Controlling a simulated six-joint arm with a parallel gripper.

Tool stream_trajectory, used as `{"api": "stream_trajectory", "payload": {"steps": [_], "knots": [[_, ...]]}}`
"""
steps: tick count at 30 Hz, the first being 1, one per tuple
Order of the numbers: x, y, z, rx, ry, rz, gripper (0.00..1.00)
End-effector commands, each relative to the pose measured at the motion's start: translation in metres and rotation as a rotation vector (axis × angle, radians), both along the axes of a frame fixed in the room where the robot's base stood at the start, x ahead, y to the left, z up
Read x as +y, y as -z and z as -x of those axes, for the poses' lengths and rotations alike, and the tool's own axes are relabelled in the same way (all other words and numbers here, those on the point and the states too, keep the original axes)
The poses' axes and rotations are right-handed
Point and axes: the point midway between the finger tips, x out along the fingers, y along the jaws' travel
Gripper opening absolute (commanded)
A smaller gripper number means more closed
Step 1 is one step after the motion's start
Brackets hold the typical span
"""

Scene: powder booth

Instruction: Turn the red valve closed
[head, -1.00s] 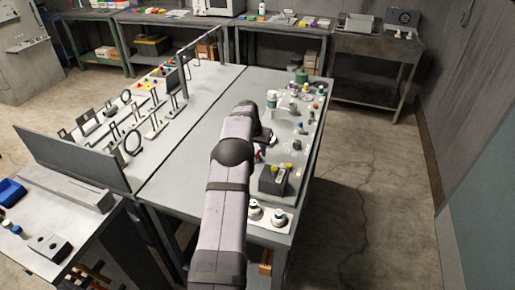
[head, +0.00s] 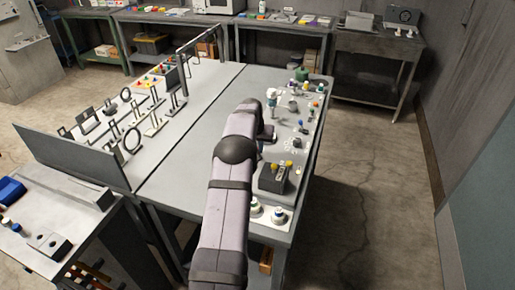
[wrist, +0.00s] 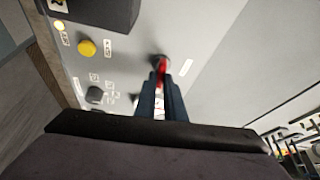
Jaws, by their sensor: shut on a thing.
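The red valve (wrist: 163,66) shows in the wrist view as a small red handle on a dark round base, on the pale grey panel top. My gripper (wrist: 159,83) has its two dark fingers close together around the red handle, shut on it. The fingers cover part of the handle, so its exact turn angle is hard to read. In the head view my arm reaches over the grey bench (head: 205,140) and hides the valve.
In the wrist view a yellow button (wrist: 87,48) and a dark knob (wrist: 95,95) lie left of the valve. A dark box (head: 274,178) with yellow knobs stands near my arm. Several bottles and knobs line the bench's right side. The bench's middle is clear.

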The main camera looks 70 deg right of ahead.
Motion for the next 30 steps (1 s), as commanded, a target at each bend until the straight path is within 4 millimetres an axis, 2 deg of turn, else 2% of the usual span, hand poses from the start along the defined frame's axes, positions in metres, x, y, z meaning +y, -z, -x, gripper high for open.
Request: {"api": "stream_trajectory", "payload": {"steps": [18, 30], "knots": [[-0.0024, -0.0009, 0.0047, -0.003, -0.542, 0.001, 0.0], [-0.0027, -0.0014, 0.0051, -0.001, -0.737, 0.001, 0.0]]}}
